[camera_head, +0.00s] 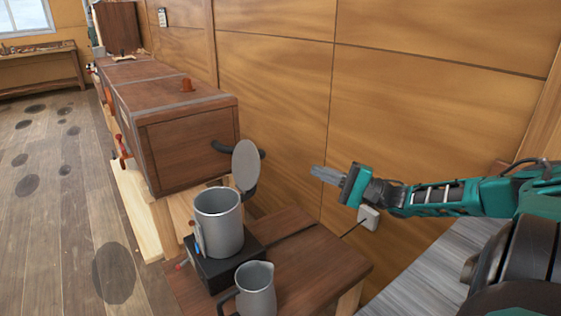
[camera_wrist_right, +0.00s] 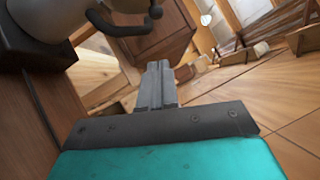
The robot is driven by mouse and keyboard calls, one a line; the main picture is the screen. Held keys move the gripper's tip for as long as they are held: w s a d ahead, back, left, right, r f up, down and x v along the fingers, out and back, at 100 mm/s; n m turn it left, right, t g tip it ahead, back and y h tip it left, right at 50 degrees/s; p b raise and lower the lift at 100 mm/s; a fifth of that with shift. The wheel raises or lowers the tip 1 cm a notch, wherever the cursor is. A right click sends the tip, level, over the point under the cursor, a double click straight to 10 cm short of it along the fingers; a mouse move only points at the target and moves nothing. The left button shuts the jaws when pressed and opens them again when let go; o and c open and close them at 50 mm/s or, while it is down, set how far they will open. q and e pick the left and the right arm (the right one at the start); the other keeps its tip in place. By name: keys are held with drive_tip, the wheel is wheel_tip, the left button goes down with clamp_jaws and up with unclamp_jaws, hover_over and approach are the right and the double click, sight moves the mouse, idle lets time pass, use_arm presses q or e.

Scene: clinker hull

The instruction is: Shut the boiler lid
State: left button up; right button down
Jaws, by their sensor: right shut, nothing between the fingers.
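The boiler (camera_head: 218,228) is a grey metal pot on a black base (camera_head: 222,268), on a small wooden table. Its round grey lid (camera_head: 247,165) stands open, nearly upright, at the pot's back right edge; the pot's mouth is uncovered. My right gripper (camera_head: 318,174) is to the right of the lid, apart from it, with its fingers together and empty, pointing left. In the right wrist view the shut fingers (camera_wrist_right: 158,68) show at the middle; a grey rounded body, likely the boiler (camera_wrist_right: 55,18), is at the upper left. My left gripper is not in view.
A grey jug (camera_head: 257,290) stands in front of the boiler on the wooden table (camera_head: 325,262). A long wooden box (camera_head: 190,150) with a dark curved pipe or handle (camera_head: 228,149) lies behind. The panelled wall (camera_head: 430,100) is close behind my right arm.

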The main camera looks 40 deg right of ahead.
sight(253, 165)
drive_tip(key=w+a+r, duration=0.3)
drive_tip(key=w+a, duration=0.4)
drive_tip(key=w, duration=0.1)
idle(0.7)
